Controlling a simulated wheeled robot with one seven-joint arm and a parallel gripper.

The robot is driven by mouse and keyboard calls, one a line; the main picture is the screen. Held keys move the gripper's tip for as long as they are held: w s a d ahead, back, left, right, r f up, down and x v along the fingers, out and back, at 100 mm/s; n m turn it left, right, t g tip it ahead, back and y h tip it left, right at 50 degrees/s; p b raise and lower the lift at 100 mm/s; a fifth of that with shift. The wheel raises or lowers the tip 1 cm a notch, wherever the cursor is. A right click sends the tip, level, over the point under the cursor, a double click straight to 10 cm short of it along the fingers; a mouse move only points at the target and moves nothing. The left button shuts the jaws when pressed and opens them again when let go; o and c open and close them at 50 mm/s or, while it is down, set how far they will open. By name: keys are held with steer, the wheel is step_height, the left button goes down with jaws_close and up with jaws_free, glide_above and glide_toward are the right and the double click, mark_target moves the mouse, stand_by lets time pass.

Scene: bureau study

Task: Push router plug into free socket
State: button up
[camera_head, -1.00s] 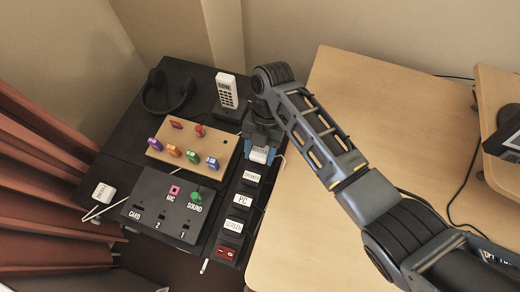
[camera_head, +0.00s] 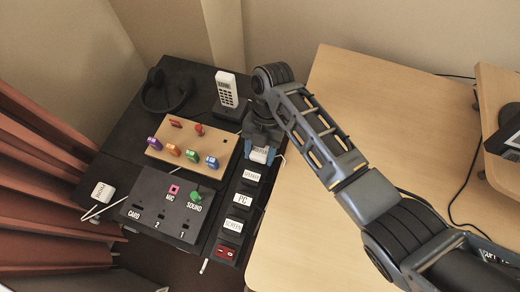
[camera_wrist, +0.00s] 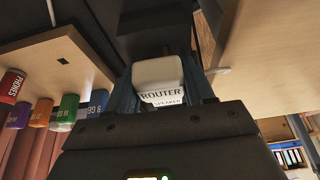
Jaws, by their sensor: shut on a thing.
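The white router plug (camera_wrist: 157,78), labelled ROUTER, is between the fingers of my gripper (camera_wrist: 165,88) in the wrist view. My gripper is shut on it. In the head view my gripper (camera_head: 262,150) points down over the far end of the black power strip (camera_head: 212,262), with the white plug (camera_head: 259,155) just showing between the fingers. Plugs labelled SPEAKER (camera_head: 251,176), PC (camera_head: 243,199) and SCREEN (camera_head: 233,225) sit in a row along the strip. The socket under the router plug is hidden, so I cannot tell how deep the plug sits.
A wooden board with coloured sticks (camera_head: 222,143) and a black SOUND panel (camera_head: 150,220) lie left of the strip. A cordless phone (camera_head: 227,90) and headphones (camera_head: 165,92) stand behind. A white PHONE plug (camera_head: 103,191) lies far left. The wooden desk (camera_head: 310,240) borders the right.

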steer(key=o, duration=1.1)
steer(key=shift+f, duration=0.1)
steer(key=shift+b+v, duration=0.3)
steer(key=shift+v, duration=3.6)
steer(key=shift+s, duration=0.1)
